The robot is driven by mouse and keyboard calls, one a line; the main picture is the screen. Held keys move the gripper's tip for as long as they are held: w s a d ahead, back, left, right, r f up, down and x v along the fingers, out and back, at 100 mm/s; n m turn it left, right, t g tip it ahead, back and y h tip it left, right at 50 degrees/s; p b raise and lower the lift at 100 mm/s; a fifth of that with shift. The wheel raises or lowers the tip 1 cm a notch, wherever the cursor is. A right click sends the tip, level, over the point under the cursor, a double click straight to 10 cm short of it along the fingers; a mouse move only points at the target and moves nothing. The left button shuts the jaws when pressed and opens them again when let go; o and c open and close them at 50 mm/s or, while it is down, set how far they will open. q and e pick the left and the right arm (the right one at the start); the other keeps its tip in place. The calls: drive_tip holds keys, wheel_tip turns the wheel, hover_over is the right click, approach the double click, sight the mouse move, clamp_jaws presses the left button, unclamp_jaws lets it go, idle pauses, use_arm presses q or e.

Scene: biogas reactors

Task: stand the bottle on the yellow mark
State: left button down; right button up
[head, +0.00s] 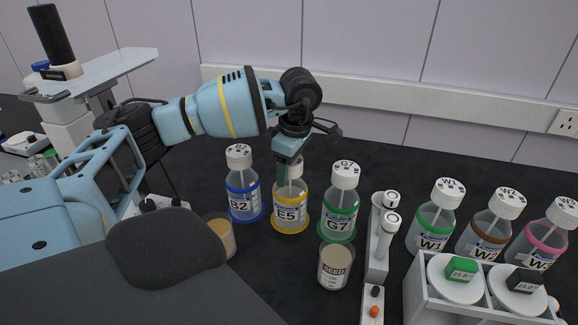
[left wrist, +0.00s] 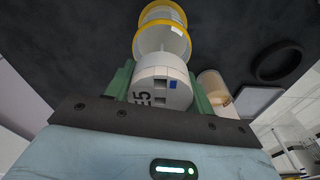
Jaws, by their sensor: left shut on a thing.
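In the left wrist view the white cap (left wrist: 162,82) sits between the fingers, marked E5. Beyond it show two yellow rings. The yellow mark is not clearly distinguishable from the bottle's yellow base. I cannot tell whether the base touches the table. My right gripper is not in view.
A seed jar (head: 336,266) stands in front of G7, and a tan-filled jar (head: 222,237) is at the left. A white two-post device (head: 376,250) stands right of G7. Bottles W1 (head: 433,232) and W2 (head: 487,236) stand behind a white rack (head: 416,290). Dark table behind the bottles is clear.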

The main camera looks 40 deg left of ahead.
use_arm(q)
drive_tip(key=c, duration=0.6)
unclamp_jaws()
drive_tip(key=shift+o, duration=0.2)
drive_tip(key=shift+r, duration=0.1)
drive_tip(key=r, duration=0.3)
drive_tip(key=d+r, duration=0.1)
drive_tip(key=r, duration=0.3)
drive_tip(key=r+p, duration=0.1)
drive_tip(key=r, duration=0.3)
drive_tip(key=shift+w+d, duration=0.15)
drive_tip(key=shift+r, duration=0.55)
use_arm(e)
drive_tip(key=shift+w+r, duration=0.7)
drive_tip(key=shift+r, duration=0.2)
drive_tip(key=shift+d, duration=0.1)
